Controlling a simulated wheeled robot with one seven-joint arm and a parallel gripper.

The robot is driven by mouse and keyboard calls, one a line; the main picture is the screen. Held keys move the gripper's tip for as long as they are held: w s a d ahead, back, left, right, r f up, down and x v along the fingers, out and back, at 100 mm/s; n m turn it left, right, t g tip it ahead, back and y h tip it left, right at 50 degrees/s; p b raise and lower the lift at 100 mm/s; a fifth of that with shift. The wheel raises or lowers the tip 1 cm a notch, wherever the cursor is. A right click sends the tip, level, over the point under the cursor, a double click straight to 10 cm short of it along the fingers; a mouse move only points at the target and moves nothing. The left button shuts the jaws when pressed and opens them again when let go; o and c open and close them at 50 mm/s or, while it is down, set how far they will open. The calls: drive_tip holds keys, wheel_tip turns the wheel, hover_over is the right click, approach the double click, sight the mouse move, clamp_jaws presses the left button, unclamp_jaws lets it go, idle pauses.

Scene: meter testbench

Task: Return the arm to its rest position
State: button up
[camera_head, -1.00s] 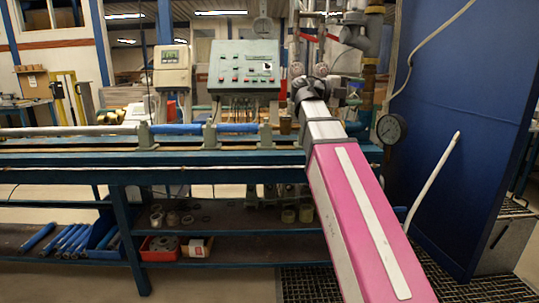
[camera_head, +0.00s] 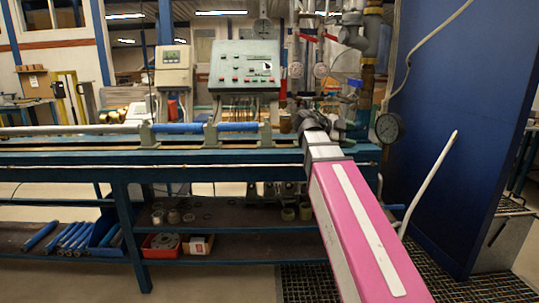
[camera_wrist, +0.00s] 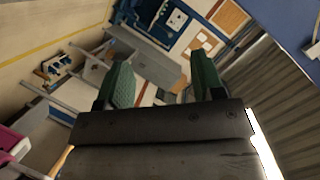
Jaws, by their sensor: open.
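My arm shows in the head view as a pink and white link reaching up from the lower right to the right end of the blue bench (camera_head: 70,160). My gripper cannot be made out in the head view, where the far end of the arm is a dark, foreshortened shape. In the wrist view my gripper (camera_wrist: 160,85) shows two green fingertips set wide apart. Nothing is between them. Behind the fingers lie a tilted stretch of room and floor, all at a distance.
A control panel (camera_head: 244,66) and a meter box (camera_head: 173,68) stand behind the bench. A blue wall panel (camera_head: 465,110) stands at the right. The lower shelf (camera_head: 230,247) holds small parts.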

wheel_tip(320, 180, down, 28)
drive_tip(key=s+a+n+y, duration=0.2)
drive_tip(key=n+y, duration=0.5)
drive_tip(key=n, duration=0.7)
drive_tip(key=s+a+f+n+g+y, duration=0.1)
drive_tip(key=s+a+f+n+y, duration=0.1)
drive_tip(key=f, duration=0.4)
drive_tip(key=s+a+f+n+g+y, duration=0.1)
drive_tip(key=s+a+f+n+y, duration=0.1)
drive_tip(key=f+n, duration=0.4)
drive_tip(key=s+a+f+n+y, duration=0.3)
drive_tip(key=s+f, duration=0.2)
drive_tip(key=f, duration=0.3)
drive_tip(key=shift+s+n+g+y, duration=0.3)
drive_tip(key=shift+s+n+g, duration=0.1)
drive_tip(key=shift+a, duration=0.1)
